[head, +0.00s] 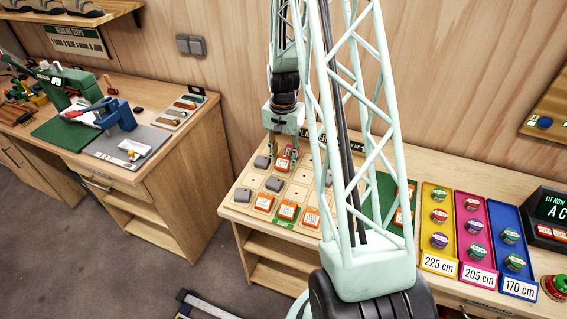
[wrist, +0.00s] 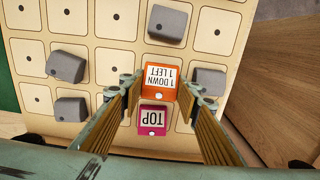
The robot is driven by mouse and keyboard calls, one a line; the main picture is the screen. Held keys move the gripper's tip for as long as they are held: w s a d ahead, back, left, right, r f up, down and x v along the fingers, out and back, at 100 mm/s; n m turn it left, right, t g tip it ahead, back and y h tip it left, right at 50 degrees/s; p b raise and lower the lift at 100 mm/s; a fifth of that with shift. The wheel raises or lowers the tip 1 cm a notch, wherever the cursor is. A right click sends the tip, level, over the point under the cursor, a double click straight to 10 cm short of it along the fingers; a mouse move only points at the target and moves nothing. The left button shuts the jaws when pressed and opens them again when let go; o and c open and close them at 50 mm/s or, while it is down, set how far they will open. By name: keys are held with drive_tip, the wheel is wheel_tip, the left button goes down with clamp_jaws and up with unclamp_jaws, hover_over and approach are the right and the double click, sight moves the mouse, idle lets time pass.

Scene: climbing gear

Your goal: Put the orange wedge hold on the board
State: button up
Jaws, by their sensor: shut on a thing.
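An orange wedge hold (wrist: 161,82), its white face reading "1 DOWN 1 LEFT", lies between my fingertips in the wrist view. My gripper (wrist: 162,88) is shut on it, one finger on each side. In the head view the orange wedge hold (head: 282,165) shows under my gripper (head: 284,160), low over the pale wooden board (head: 233,207). It lines up with a square of the board, directly beside the square with the pink "TOP" hold (wrist: 152,119). I cannot tell whether its underside touches the board.
Several grey wedges, such as one at the far edge (wrist: 168,22), sit on other squares. Several orange-and-white holds line the board's near side (head: 287,210). A green mat (head: 377,192) and yellow, pink and blue trays lie to the right. Dotted squares around are empty.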

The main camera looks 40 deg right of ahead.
sight(283, 159)
drive_tip(key=shift+f, duration=0.95)
drive_tip(key=shift+f, duration=0.15)
drive_tip(key=o, duration=0.6)
drive_tip(key=shift+c, duration=0.2)
drive_tip(key=shift+r, duration=0.2)
wheel_tip(283, 159, up, 12)
idle(0.7)
